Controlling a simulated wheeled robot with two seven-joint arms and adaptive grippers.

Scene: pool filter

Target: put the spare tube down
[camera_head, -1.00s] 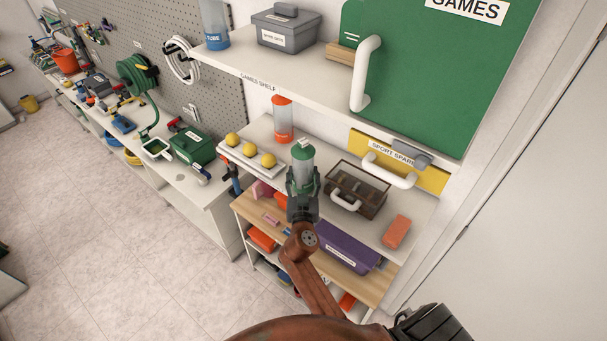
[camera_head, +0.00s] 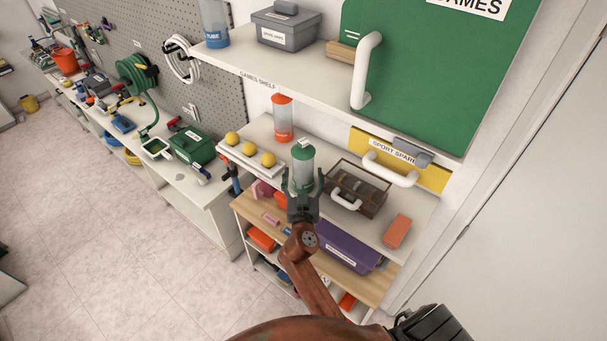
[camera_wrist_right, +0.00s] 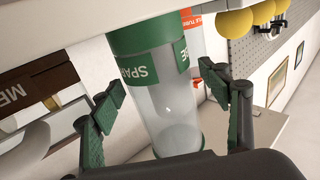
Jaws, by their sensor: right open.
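The spare tube (camera_head: 303,171) is a clear cylinder with a green top cap and green lower band. It is upright at the front of the middle white shelf, beside the ball tray. In the right wrist view, the tube (camera_wrist_right: 165,105) has its green labelled base against the white shelf surface; that view is upside down. My right gripper (camera_head: 303,183) has its fingers spread on either side of the tube. In the wrist view a gap shows between the finger pads (camera_wrist_right: 165,92) and the tube. My left gripper is not in view.
A tray of yellow balls (camera_head: 250,160) is left of the tube, with an orange-capped tube (camera_head: 282,118) behind. A clear-lidded brown box (camera_head: 357,190) stands close on the right, then an orange block (camera_head: 397,231). The upper shelf (camera_head: 290,69) overhangs the back.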

